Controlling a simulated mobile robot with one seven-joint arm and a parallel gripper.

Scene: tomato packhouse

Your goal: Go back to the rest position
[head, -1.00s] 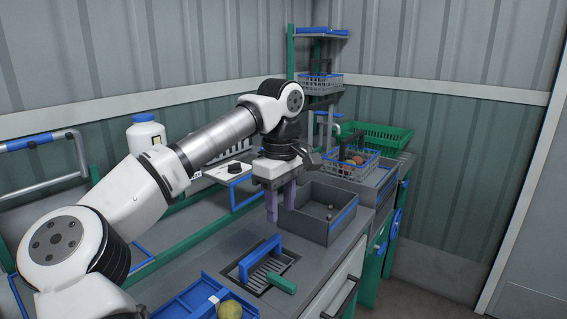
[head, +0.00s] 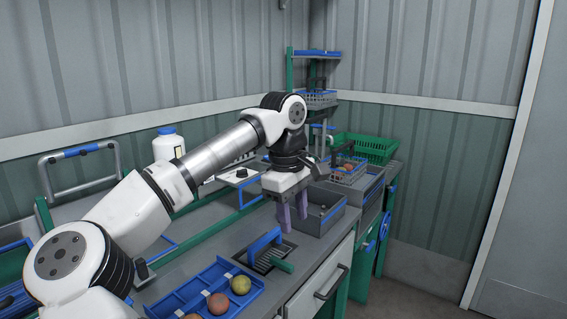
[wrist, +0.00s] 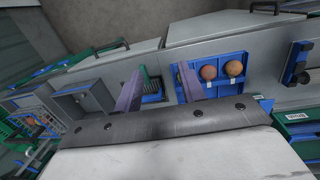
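My gripper (head: 292,216) hangs at the end of my raised arm, above the counter and in front of the grey bin in the head view. Its two purple fingers point down and stand apart with nothing between them. In the wrist view my gripper (wrist: 158,88) also shows its fingers spread and empty, with the counter beyond them.
A blue tray (head: 181,302) with several tomatoes lies on the near counter. A drain grate with a blue handle (head: 262,246) is beside it. A grey bin (head: 338,222), a wire basket (head: 347,173) and a green crate (head: 378,149) stand farther back. Floor at right is clear.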

